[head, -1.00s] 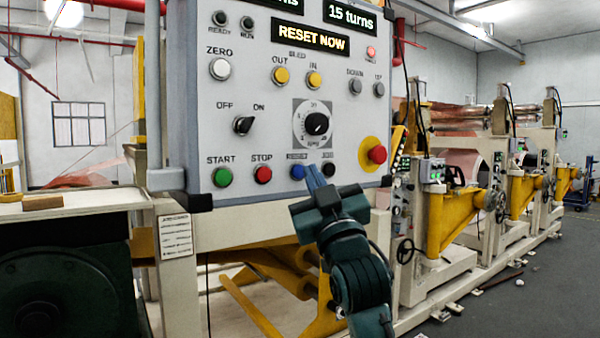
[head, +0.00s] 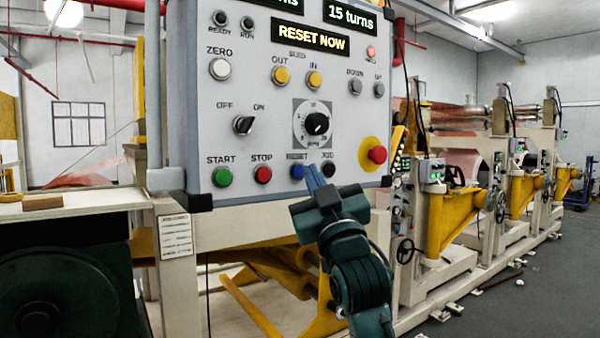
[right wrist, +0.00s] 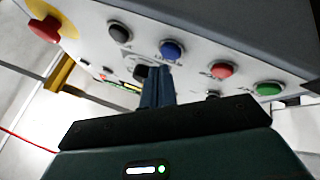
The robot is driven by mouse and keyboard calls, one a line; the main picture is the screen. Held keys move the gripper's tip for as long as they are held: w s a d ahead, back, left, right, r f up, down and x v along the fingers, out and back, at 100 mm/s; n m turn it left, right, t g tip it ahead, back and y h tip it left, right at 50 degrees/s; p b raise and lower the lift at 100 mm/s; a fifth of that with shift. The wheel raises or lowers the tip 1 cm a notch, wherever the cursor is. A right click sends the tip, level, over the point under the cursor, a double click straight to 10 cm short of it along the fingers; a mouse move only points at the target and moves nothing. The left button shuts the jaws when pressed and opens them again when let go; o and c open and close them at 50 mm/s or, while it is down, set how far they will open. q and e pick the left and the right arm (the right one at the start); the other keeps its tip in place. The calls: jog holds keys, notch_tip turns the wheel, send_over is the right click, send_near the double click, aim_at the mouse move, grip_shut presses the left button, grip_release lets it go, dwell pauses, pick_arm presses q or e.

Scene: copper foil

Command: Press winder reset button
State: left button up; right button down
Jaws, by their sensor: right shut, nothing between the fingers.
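The winder's control panel (head: 225,120) fills the upper middle of the head view. Its blue reset button (head: 297,172) sits in the bottom row between the red stop button (head: 263,174) and a black button (head: 328,170). The display reads "RESET NOW" (head: 310,38). My right gripper (head: 313,170) is shut and empty, its fingertips close to the right of the blue button. In the right wrist view the shut fingers (right wrist: 157,80) point at the panel near the blue button (right wrist: 172,50). I cannot tell whether they touch the panel. My left gripper is out of view.
A red emergency knob (head: 377,155) on a yellow base sticks out at the panel's right. The green start button (head: 222,177) is at the lower left. Machine rollers and yellow brackets (head: 450,225) stand to the right. The grey floor (head: 530,290) is mostly open.

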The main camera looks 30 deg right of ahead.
jog(key=shift+w, duration=0.1)
dwell(0.3)
jog(key=shift+w, duration=0.35)
jog(key=shift+w+p, duration=0.3)
jog(key=shift+w, duration=0.15)
dwell(0.6)
dwell(0.4)
jog(key=shift+s, duration=0.85)
